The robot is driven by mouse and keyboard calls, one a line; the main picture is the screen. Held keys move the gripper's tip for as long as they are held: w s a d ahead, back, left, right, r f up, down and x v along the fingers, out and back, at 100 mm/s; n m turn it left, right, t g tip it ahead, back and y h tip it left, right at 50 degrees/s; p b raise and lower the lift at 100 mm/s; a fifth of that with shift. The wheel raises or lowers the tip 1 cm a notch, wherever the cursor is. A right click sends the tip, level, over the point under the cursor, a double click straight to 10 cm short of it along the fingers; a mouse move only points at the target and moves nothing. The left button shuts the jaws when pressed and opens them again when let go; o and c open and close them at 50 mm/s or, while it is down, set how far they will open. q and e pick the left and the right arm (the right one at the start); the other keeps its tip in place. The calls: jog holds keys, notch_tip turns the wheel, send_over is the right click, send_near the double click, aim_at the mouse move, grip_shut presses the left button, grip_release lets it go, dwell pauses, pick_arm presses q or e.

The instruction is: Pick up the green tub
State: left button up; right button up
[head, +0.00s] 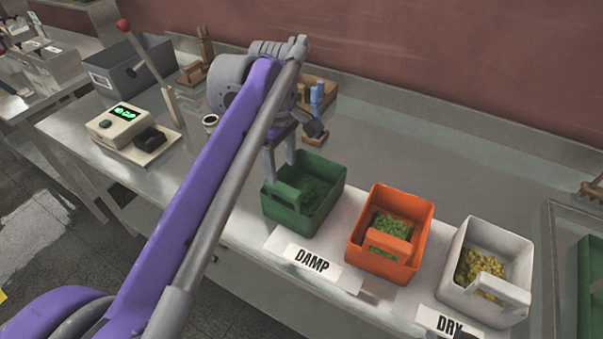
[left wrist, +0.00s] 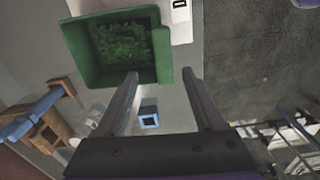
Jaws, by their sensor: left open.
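The green tub (head: 325,200) stands upright at the left end of a row of three tubs, behind the DAMP label. It holds dark green leafy bits, seen also in the left wrist view, where the tub (left wrist: 83,50) fills the upper left. My left gripper (head: 279,170) is open and empty, pointing down at the left side of the tub. In the left wrist view its fingertips (left wrist: 160,75) lie either side of the tub's raised wall tab. I cannot tell whether they touch it. My right gripper is not in view.
An orange tub (head: 364,225) and a white tub (head: 515,255) stand to the right of the green one. A scale-like device (head: 120,122) and a grey bin (head: 140,62) are at left. Blue and wooden pieces (head: 317,95) stand behind my gripper.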

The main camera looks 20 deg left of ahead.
aim_at(282, 186)
pick_arm(q)
jog(key=shift+w+a+f, duration=0.1)
jog(key=shift+w, duration=0.05)
jog(key=f, duration=0.2)
jog(key=s+f, duration=0.1)
jog(key=f, duration=0.1)
jog(key=shift+d+f, duration=0.2)
jog(key=shift+w+f, duration=0.15)
jog(key=shift+f, duration=0.5)
notch_tip(282, 186, down, 4)
jog(key=shift+f, duration=0.25)
grip_shut()
dwell(0.6)
